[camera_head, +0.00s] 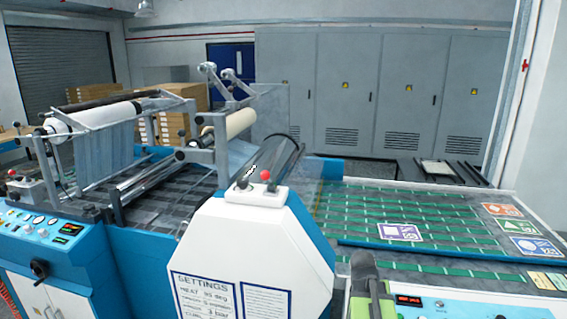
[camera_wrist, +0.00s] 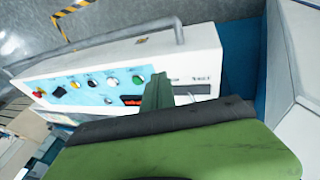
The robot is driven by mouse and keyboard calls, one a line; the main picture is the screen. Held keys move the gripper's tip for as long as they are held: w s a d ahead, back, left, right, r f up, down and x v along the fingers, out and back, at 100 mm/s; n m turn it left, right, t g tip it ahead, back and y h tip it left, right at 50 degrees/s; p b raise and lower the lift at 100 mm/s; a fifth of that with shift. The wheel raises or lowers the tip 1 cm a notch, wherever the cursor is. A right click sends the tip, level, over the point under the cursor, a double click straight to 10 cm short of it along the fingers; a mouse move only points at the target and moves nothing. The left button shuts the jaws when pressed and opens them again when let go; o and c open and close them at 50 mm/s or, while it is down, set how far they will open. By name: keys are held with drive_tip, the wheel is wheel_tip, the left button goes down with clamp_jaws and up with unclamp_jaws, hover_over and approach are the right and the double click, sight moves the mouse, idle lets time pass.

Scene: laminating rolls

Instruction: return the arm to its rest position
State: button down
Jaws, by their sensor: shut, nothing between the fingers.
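My gripper (camera_wrist: 157,80) shows in the wrist view as a narrow dark green pair of fingers, closed together with nothing between them. It stands in front of a white control panel (camera_wrist: 200,55) with several coloured knobs and a red display. The broad green and dark grey parts at the bottom of that view are mine. In the head view, part of my green and grey arm rises at the bottom, right of centre, beside a panel with a red display (camera_head: 409,300). The fingertips are not clear there.
The laminating machine (camera_head: 265,235) with its white housing stands close at centre. Rolls of film (camera_head: 95,118) hang at left. A green-striped conveyor (camera_head: 400,215) with printed sheets runs right. A grey rail (camera_wrist: 100,45) borders the panel in the wrist view. Grey cabinets (camera_head: 345,95) line the back.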

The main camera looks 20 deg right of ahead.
drive_tip(key=w+a+f+n+y+b, duration=0.1)
drive_tip(key=a+f+n, duration=0.1)
drive_tip(key=a, duration=1)
drive_tip(key=w+a+f+n+y+b, duration=0.1)
drive_tip(key=a+f+n+y, duration=0.1)
drive_tip(key=a, duration=0.9)
drive_tip(key=w+a+f+n+y+b, duration=0.1)
drive_tip(key=a+f+n+b, duration=0.1)
drive_tip(key=a, duration=1)
drive_tip(key=shift+w+a+f+n+g, duration=0.2)
drive_tip(key=shift+a+n+g, duration=0.1)
drive_tip(key=shift+n, duration=0.1)
drive_tip(key=shift+d, duration=0.1)
